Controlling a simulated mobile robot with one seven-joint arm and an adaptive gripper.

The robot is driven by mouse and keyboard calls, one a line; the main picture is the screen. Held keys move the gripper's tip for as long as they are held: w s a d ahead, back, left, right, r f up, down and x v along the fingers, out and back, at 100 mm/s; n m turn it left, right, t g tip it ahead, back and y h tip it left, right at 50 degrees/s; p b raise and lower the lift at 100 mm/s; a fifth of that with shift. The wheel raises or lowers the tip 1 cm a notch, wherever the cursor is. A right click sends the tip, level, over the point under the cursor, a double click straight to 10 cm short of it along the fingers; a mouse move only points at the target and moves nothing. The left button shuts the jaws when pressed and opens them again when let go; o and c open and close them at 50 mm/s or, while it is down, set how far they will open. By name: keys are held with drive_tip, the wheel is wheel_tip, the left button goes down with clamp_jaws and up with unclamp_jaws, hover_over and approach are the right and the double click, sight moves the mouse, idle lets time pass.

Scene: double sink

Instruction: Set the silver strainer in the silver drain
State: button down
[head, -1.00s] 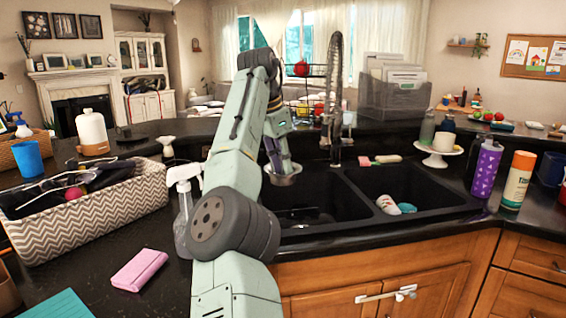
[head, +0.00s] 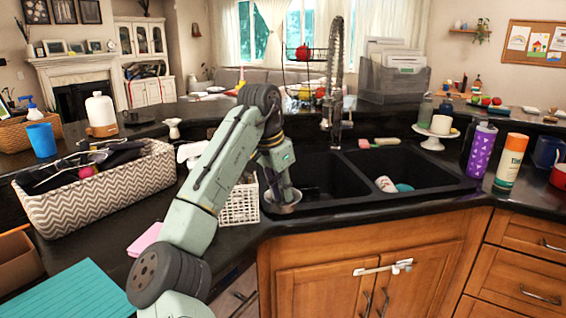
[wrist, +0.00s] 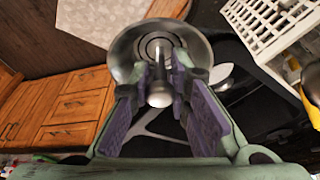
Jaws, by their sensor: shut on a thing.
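My gripper (wrist: 160,85) is shut on the silver strainer (wrist: 137,42), gripping its central knob; its round, ringed face shows beyond the fingers. In the head view the strainer (head: 284,207) hangs below my gripper, at the front left corner of the left basin (head: 328,183) of the black double sink. A silver oval (wrist: 226,74) shows beside the strainer in the wrist view, partly covered by it; I cannot tell surely whether it is the silver drain. The floor of the left basin is mostly hidden in the head view.
A white rack (head: 240,203) stands on the counter left of the sink. The right basin holds a white and red cup (head: 386,184) and a teal item. A tall faucet (head: 337,85) rises behind the basins. Wooden cabinets (head: 330,287) lie below.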

drive_tip(key=s+f+n, duration=0.3)
drive_tip(key=s+f, duration=0.3)
drive_tip(key=f, duration=1.2)
drive_tip(key=s+f+n+y, duration=0.1)
drive_tip(key=s+f+n, duration=0.2)
drive_tip(key=f, duration=1.5)
drive_tip(key=s+f+n+y, duration=0.1)
drive_tip(key=s+f+n, duration=0.2)
drive_tip(key=s+f, duration=0.8)
wheel_tip(320, 180, down, 8)
drive_tip(key=shift+s+r+n+t, duration=0.2)
drive_tip(key=shift+n+t, duration=0.1)
drive_tip(key=shift+t, duration=0.1)
drive_tip(key=shift+w+r, duration=0.1)
drive_tip(key=shift+w, duration=0.05)
